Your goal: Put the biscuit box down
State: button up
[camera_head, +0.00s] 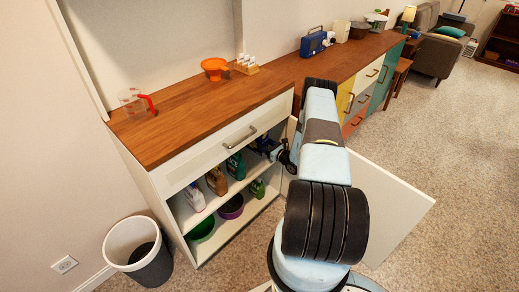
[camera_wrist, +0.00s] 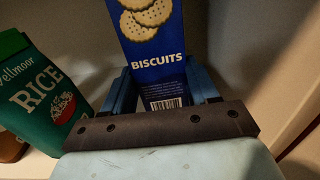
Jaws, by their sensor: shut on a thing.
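The blue biscuit box (camera_wrist: 157,65), with pictured biscuits and the word BISCUITS, shows in the middle of the wrist view. My gripper (camera_wrist: 165,88) is shut on it, one finger at each side, and the box looks upright. In the head view my gripper (camera_head: 285,154) reaches into the upper shelf space of the open white cabinet (camera_head: 165,178), below the drawer. The box itself is hard to make out there. Whether its base touches the shelf is hidden.
A green rice packet (camera_wrist: 42,95) stands left of the box, close to my gripper. Bottles (camera_head: 195,197) stand left on the same shelf. The open cabinet door (camera_head: 385,205) is right of my arm. Bowls (camera_head: 232,207) sit on the shelf below.

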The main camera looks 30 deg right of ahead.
jog(key=f, duration=0.1)
jog(key=a+f, duration=0.1)
jog(key=f, duration=0.1)
jog(key=shift+w+a+f, duration=0.1)
jog(key=shift+w+f, duration=0.05)
jog(key=shift+w, duration=0.05)
jog(key=shift+a, duration=0.1)
jog(key=o, duration=1.5)
jog(key=shift+f, duration=0.1)
jog(key=shift+o, duration=0.2)
jog(key=v, duration=1.2)
